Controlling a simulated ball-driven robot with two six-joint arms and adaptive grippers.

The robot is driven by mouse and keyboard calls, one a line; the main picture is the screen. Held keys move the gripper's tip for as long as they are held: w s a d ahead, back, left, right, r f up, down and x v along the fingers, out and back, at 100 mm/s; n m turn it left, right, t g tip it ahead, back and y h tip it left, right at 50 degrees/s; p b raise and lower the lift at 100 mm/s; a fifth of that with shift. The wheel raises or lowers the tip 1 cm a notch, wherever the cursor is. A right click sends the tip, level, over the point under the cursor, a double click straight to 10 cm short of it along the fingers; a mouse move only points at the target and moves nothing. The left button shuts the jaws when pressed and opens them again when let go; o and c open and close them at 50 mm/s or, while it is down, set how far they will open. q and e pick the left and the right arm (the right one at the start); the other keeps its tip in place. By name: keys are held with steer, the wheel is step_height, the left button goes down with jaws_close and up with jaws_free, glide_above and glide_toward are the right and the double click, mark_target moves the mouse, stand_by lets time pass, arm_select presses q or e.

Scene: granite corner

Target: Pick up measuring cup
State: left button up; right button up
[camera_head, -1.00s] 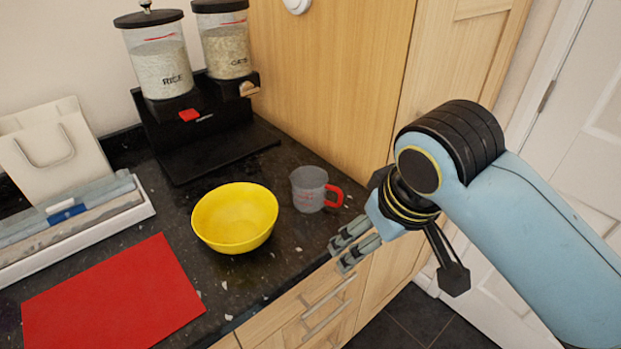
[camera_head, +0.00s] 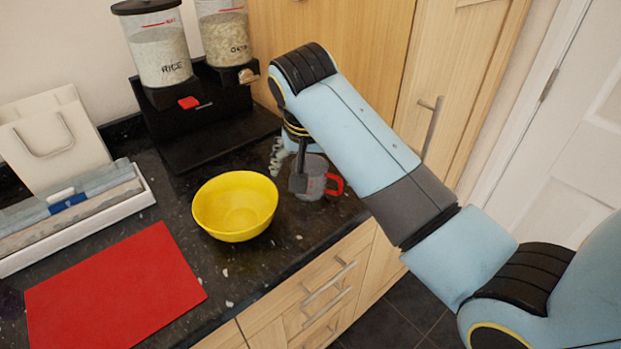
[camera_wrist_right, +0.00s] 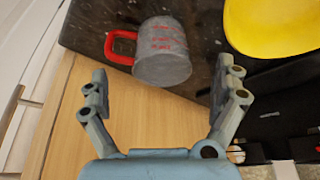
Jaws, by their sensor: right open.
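The measuring cup (camera_head: 311,178) is a clear grey cup with a red handle. It stands on the dark counter to the right of the yellow bowl, partly hidden by my right gripper. In the right wrist view the cup (camera_wrist_right: 162,52) shows red markings, its red handle pointing left. My right gripper (camera_head: 288,168) is open and at the cup's far side in the head view. In the wrist view its spread fingers (camera_wrist_right: 163,88) have empty space between them, and the cup lies just beyond the fingertips. I cannot tell whether a finger touches it. My left gripper is not in view.
A yellow bowl (camera_head: 235,207) stands close left of the cup. A black dispenser stand (camera_head: 215,140) with rice and oats is behind. A red mat (camera_head: 115,290) lies at the front left. A white tray (camera_head: 75,228) and bag (camera_head: 55,140) are at the left. The wooden cabinet is close behind.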

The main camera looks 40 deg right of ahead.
steer(key=x, duration=0.5)
steer(key=shift+w+d+p, duration=0.2)
steer(key=shift+w+p, duration=0.15)
steer(key=shift+w, duration=0.1)
steer(key=c, duration=1.2)
steer(key=shift+c, duration=0.2)
